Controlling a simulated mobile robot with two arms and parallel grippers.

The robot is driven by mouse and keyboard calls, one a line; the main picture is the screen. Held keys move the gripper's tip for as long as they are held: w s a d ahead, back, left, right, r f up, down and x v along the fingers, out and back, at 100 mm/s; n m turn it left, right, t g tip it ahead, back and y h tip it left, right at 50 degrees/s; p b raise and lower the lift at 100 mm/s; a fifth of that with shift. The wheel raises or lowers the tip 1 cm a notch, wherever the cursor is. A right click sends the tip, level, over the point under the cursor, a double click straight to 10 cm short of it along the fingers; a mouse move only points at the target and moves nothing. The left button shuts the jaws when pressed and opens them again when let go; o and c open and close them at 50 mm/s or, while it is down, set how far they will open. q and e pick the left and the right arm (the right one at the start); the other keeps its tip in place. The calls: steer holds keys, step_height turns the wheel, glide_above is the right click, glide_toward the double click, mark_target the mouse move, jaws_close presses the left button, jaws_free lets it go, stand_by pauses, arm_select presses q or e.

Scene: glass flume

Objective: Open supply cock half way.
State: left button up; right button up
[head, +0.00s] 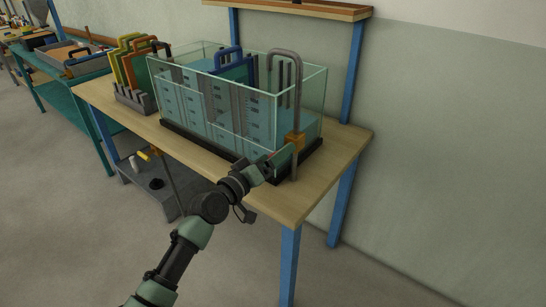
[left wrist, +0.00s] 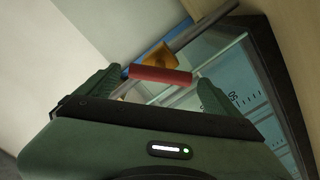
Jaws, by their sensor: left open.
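The supply cock has an orange body (head: 296,140) on a grey bent pipe (head: 298,85) at the near right corner of the glass flume (head: 190,100). In the left wrist view the orange body (left wrist: 157,58) sits behind a red lever (left wrist: 160,75), which lies crosswise. My left gripper (head: 276,163) is at the cock, its fingers (left wrist: 155,88) open on either side of the lever. The lever lies between or just beyond the fingertips; I cannot tell whether they touch. In the head view the gripper hides most of the lever.
The flume stands on a wooden bench (head: 268,200) with blue legs. A rack of coloured gates (head: 132,75) is at its left end. A lower shelf (head: 145,190) holds small items. A wall shelf (head: 300,8) is behind. The floor in front is clear.

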arm_select(q)
steer(key=v, duration=0.7)
steer(key=shift+s+a, duration=0.25)
steer(key=shift+s, duration=0.05)
steer(key=s+a+f+n+g+y+p, duration=0.1)
steer(key=a+f+y, duration=0.2)
steer(key=f, duration=0.9)
steer(key=s+a+f+g+y, duration=0.2)
steer(key=a+f, duration=0.2)
steer(key=f, duration=0.8)
steer(key=s+a+f+g+y, duration=0.1)
steer(key=s+a+f, duration=0.1)
steer(key=s+f, duration=0.45)
steer(key=s+a+f+g+y, duration=0.1)
steer(key=s+a+f+g, duration=0.15)
steer(key=f, duration=0.65)
steer(key=s+a+f+m+g+y+p, duration=0.1)
steer(key=s+a+f+g, duration=0.1)
steer(key=s+f, duration=0.7)
steer(key=s+a+f+m+g+y+p, duration=0.15)
steer(key=s+f, duration=0.45)
steer(key=s, duration=0.6)
steer(key=s+a+f+m+g, duration=0.1)
steer(key=s+f, duration=0.2)
steer(key=s, duration=0.8)
steer(key=s+a+f+m+g+y, duration=0.1)
steer(key=s+f+g, duration=0.1)
steer(key=s, duration=0.9)
steer(key=shift+s+f+g, duration=0.3)
steer(key=shift+f, duration=0.3)
